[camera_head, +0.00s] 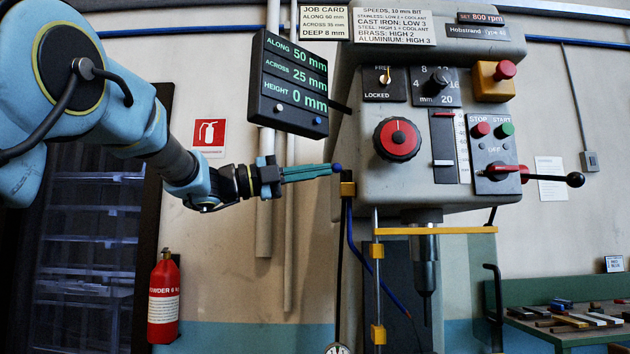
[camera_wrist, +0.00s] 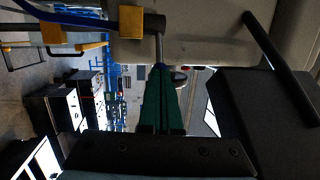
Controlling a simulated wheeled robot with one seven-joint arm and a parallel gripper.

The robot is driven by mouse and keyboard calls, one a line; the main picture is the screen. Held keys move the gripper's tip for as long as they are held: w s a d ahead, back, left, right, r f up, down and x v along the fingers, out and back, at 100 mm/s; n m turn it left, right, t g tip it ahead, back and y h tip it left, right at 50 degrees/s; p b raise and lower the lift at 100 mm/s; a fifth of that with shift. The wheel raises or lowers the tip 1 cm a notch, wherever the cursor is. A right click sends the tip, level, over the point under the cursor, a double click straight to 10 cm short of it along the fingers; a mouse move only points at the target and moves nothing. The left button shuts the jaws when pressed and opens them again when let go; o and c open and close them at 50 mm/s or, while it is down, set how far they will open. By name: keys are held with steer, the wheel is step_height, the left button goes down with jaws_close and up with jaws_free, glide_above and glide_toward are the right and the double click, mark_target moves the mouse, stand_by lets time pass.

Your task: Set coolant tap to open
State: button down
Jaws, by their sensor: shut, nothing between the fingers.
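The coolant tap (camera_head: 347,189) is a small brass-coloured block on the drill's left side, with a blue hose (camera_head: 351,238) running down from it. The fingers (camera_wrist: 159,72) partly hide the knob in the wrist view.
A tilted readout box (camera_head: 288,85) hangs just above my gripper. The drill head (camera_head: 440,165) with its dials and switches is to the right, above a yellow bar (camera_head: 435,231) and the chuck (camera_head: 425,255). A fire extinguisher (camera_head: 164,300) hangs lower left.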

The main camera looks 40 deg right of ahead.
mark_target(335, 169)
steer(key=shift+s+d+n+t+h+b, duration=0.2)
steer(key=shift+s+n+t+h+b, duration=0.15)
steer(key=shift+s+n+t+b, duration=0.4)
steer(key=shift+s+d+n+t+h+b, duration=0.25)
steer(key=shift+s+n+t+b, duration=0.2)
steer(key=shift+t+b, duration=0.6)
steer(key=shift+s+d+n+t+h+b, duration=0.15)
steer(key=shift+s+n+t+h+b, duration=0.3)
steer(key=shift+s+t+b, duration=0.3)
